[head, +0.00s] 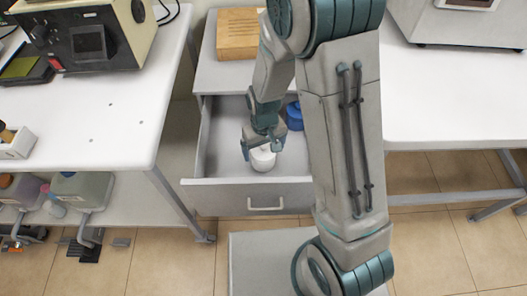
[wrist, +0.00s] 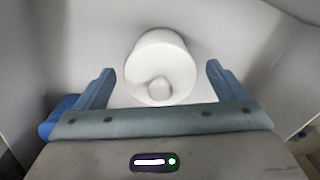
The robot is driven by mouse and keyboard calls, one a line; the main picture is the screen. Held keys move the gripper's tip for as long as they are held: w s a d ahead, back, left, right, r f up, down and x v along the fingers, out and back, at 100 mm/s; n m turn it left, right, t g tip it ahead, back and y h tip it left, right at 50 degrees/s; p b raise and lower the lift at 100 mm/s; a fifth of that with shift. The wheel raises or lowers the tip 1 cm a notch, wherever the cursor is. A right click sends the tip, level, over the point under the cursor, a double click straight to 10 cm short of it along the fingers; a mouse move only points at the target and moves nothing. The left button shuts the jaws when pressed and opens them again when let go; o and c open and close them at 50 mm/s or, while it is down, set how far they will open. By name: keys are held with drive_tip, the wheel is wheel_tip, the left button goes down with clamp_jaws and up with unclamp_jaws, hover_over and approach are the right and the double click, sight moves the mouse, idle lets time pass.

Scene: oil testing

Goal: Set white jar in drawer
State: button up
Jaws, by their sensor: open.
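The white jar (head: 263,158) stands inside the open drawer (head: 225,160), close to its front panel. In the wrist view the white jar (wrist: 160,65) is seen from above, with its round knob-like lid top toward me. My gripper (head: 262,148) is down in the drawer right at the jar. In the wrist view my gripper (wrist: 160,82) is open, with one blue finger to each side of the jar and gaps between the fingers and the jar. The jar appears to rest on the drawer floor.
A wooden block (head: 238,34) lies on the cabinet top. White tables (head: 120,110) flank the drawer. The drawer walls are close around my gripper.

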wheel_tip(320, 180, up, 9)
drive_tip(key=shift+d+r, duration=0.15)
drive_tip(key=shift+r, duration=0.2)
drive_tip(key=s+d+r+m+t, duration=0.2)
drive_tip(key=s+d+r+m, duration=0.2)
drive_tip(key=s+d+r, duration=0.7)
drive_tip(key=shift+s+d+r+t, duration=0.25)
drive_tip(key=shift+s+r+t, duration=0.2)
drive_tip(key=shift+r, duration=0.75)
